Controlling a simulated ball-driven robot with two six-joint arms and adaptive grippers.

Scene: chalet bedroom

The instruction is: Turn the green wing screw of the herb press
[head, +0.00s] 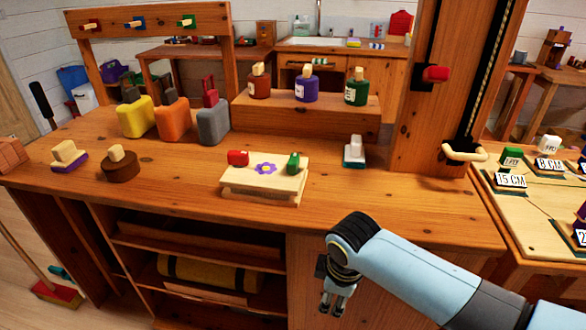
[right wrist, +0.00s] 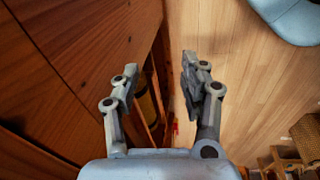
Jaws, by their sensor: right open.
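The herb press (head: 262,187) is a pale wooden block with a purple flower on top, standing near the front of the workbench. Its green wing screw (head: 293,162) sits at the right end of the top, and a red wing screw (head: 238,158) sits at the left end. My right gripper (head: 332,306) hangs in front of the bench, below the top's edge and to the right of the press, pointing down. The right wrist view shows its two fingers (right wrist: 160,70) apart with nothing between them. The press is not visible there. My left gripper is out of view.
A wooden post (head: 412,105) rises to the right of the press. A riser (head: 300,115) with several bottles stands behind it. A white-handled brush or stamp (head: 355,152) is on its right. The front bench edge lies between my gripper and the press.

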